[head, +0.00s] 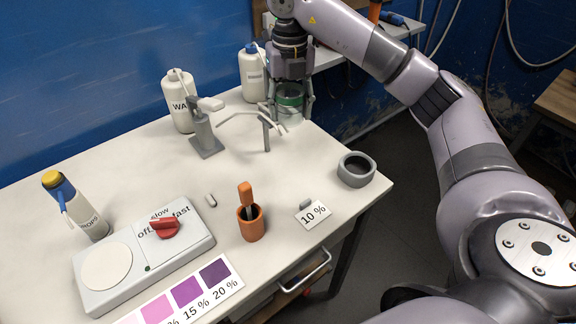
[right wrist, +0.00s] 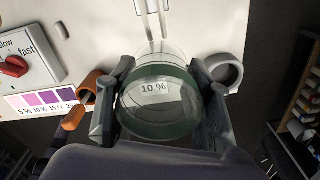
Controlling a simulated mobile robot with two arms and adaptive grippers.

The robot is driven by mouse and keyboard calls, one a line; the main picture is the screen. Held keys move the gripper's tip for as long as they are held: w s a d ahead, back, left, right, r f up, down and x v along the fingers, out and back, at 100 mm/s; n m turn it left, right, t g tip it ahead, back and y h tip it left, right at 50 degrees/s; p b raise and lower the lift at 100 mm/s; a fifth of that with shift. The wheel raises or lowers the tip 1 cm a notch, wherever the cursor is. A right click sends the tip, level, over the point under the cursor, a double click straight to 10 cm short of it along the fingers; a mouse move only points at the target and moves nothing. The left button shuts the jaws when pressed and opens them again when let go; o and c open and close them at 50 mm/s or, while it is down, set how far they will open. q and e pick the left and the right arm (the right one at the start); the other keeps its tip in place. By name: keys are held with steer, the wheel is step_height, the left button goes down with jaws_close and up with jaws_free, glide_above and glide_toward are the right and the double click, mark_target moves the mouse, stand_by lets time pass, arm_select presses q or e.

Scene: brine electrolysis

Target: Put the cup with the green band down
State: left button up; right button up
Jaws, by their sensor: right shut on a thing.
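The cup with the green band (head: 290,97) is clear and stands between the fingers of my right gripper (head: 291,98), near the table's far right corner. My right gripper is shut on it. In the right wrist view the cup (right wrist: 158,122) fills the middle, with a finger on each side, and the 10 % card (right wrist: 153,88) shows through it. I cannot tell whether the cup's base touches the table. My left gripper is not in view.
A grey stand with thin arms (head: 207,135) is just left of the cup. White bottles (head: 178,100) stand behind it. A grey ring-shaped holder (head: 356,169), an orange pot (head: 250,222) and a stirrer plate (head: 140,255) are nearer. The table's middle (head: 270,180) has free room.

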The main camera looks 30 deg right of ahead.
mark_target(289, 172)
step_height(289, 172, down, 17)
steer(key=shift+r+p, duration=0.1)
steer(key=shift+p, duration=1.05)
steer(key=shift+f, duration=0.2)
steer(key=shift+f, duration=0.2)
steer(key=o, duration=1.3)
steer(key=shift+r, duration=0.1)
